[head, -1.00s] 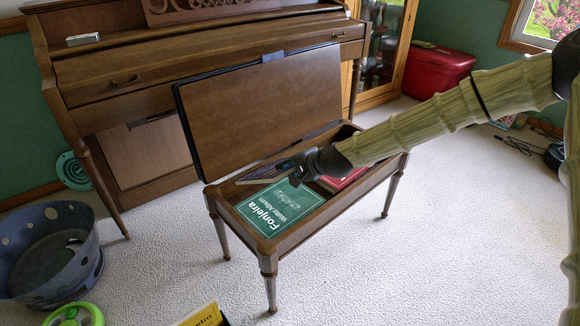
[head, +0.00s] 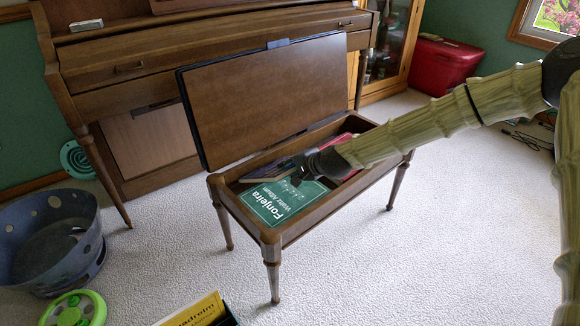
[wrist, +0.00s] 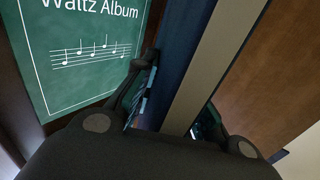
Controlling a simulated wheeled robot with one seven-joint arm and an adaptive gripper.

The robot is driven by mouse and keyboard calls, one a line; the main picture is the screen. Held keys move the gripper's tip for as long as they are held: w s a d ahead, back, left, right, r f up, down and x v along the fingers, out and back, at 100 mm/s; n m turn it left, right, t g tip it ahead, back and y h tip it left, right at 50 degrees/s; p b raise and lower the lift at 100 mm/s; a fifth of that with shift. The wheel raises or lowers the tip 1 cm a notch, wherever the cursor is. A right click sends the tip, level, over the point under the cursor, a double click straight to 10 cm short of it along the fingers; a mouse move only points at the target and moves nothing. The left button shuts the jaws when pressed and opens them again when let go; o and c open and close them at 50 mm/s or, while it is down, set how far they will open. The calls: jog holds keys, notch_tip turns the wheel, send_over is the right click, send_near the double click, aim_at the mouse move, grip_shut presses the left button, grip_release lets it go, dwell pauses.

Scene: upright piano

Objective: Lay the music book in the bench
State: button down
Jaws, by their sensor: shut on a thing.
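My gripper (head: 300,174) is shut on a thin book with a blue cover (wrist: 182,50) and cream page edges (wrist: 213,55). In the head view the held book (head: 268,172) is partly hidden by my gripper and is at the left part of the open bench (head: 228,205). The bench lid (head: 270,95) leans up at the back. A green book, Fonjeira Waltz Album (head: 272,204), lies flat in the bench, below and in front of the held book. It also shows in the wrist view (wrist: 85,50). I cannot tell whether the held book touches anything.
A red item (head: 350,172) lies in the bench beyond my gripper, partly hidden. The piano (head: 130,70) stands behind the bench. A dark tub (head: 50,240), a green toy (head: 72,308) and a yellow book (head: 198,312) are at the lower left.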

jog(key=c, duration=1.4)
grip_release()
jog(key=shift+o, duration=0.2)
jog(key=v, duration=1.2)
